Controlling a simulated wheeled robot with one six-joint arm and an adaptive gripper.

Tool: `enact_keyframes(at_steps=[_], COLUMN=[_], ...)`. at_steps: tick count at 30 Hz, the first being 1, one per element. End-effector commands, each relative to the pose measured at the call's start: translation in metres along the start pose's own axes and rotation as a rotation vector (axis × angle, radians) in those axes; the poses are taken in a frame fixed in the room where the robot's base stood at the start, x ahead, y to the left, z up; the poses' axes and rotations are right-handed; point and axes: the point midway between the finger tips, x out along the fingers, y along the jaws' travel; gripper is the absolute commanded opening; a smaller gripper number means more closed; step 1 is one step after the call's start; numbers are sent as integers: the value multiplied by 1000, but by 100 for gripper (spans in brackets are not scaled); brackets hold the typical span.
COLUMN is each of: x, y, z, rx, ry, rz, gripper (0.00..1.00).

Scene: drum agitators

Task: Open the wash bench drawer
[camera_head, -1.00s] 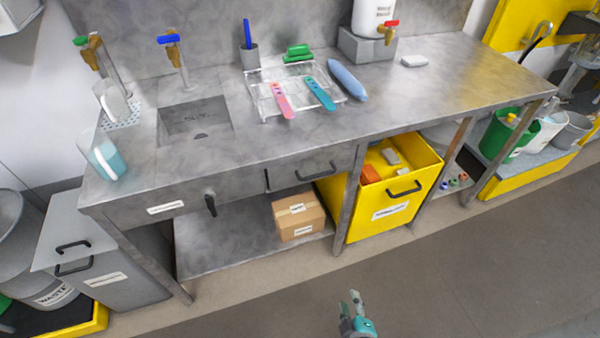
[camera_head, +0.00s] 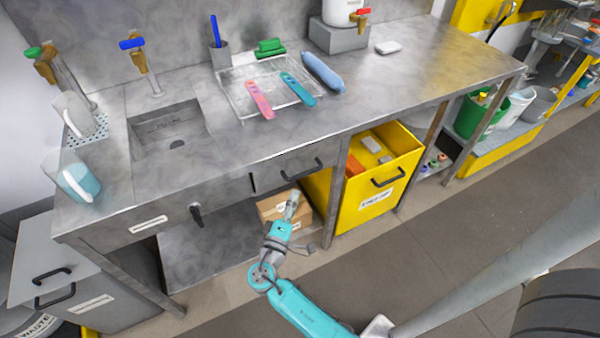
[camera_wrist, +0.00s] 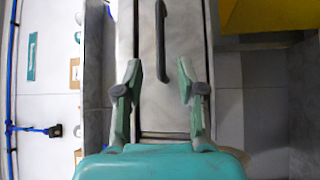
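The wash bench drawer (camera_head: 275,182) is a grey front under the steel worktop. It looks shut and flush with the bench. Its black bar handle (camera_head: 302,170) is on the front and also shows in the wrist view (camera_wrist: 161,42), upright in that picture. My gripper (camera_head: 291,203) is below the handle in the head view, in front of the cardboard box. In the wrist view my gripper (camera_wrist: 158,72) is open, with the two fingers apart and nothing between the tips. The handle lies beyond the fingertips, roughly in line with the gap. I see no contact.
A cardboard box (camera_head: 270,208) stands on the lower shelf behind my gripper. A yellow bin (camera_head: 365,205) stands right of the drawer. A sink (camera_head: 170,132) and a clear tray (camera_head: 238,100) are above. The floor in front is clear.

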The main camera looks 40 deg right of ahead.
Motion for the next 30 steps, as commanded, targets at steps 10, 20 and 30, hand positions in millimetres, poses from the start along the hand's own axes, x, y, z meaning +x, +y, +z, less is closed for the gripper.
enact_keyframes(at_steps=[10,20,30], x=[59,95,99], y=[0,-1,-1], z=[1,0,0], rx=[0,0,0], ry=[-4,1,2], rz=[-1,-3,-3], gripper=[39,39,39])
